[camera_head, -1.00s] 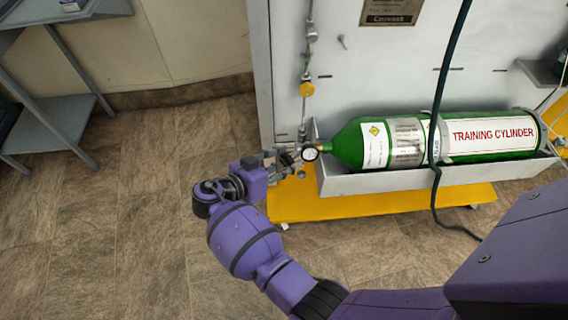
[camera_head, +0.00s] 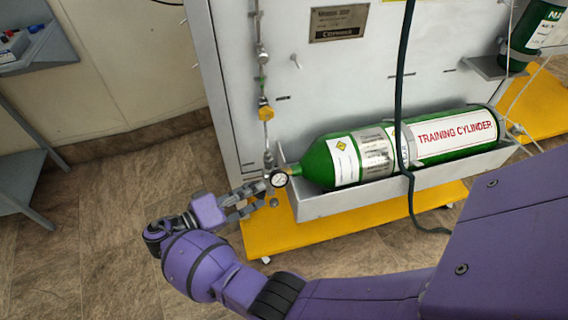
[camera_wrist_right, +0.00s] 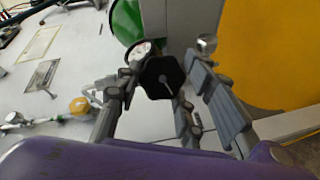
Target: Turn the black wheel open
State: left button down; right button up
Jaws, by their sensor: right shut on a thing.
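The black wheel (camera_wrist_right: 160,78) is a dark knob with a light pointer on its face, seen in the right wrist view between the fingers of my right gripper (camera_wrist_right: 165,95). The gripper is shut on it. In the head view my right gripper (camera_head: 254,194) reaches the valve end of the green training cylinder (camera_head: 400,146), beside a round white gauge (camera_head: 278,179). The wheel is too small and covered to make out there. My left gripper is not in view.
The cylinder lies in a grey tray (camera_head: 330,201) on a pale panel, above a yellow base (camera_head: 285,232). A dark hose (camera_head: 397,90) hangs in front of the cylinder. A metal pipe with a yellow fitting (camera_head: 265,112) runs up the panel. Tiled floor lies open at left.

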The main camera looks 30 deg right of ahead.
jog(key=shift+w+f+n+t+h+b, duration=0.1)
jog(key=shift+n+t+h+b, duration=0.5)
jog(key=shift+n, duration=1.55)
jog(key=shift+w+r+n+t+h+b, duration=0.1)
jog(key=shift+n+h+b, duration=0.15)
jog(key=shift+n+h, duration=1.3)
jog(key=shift+f+n+t+h+b, duration=0.15)
jog(key=shift+n+t+b, duration=0.25)
jog(key=shift+n, duration=2.3)
jog(key=shift+a+n, duration=0.1)
jog(key=shift+n, duration=0.2)
jog(key=o, duration=1)
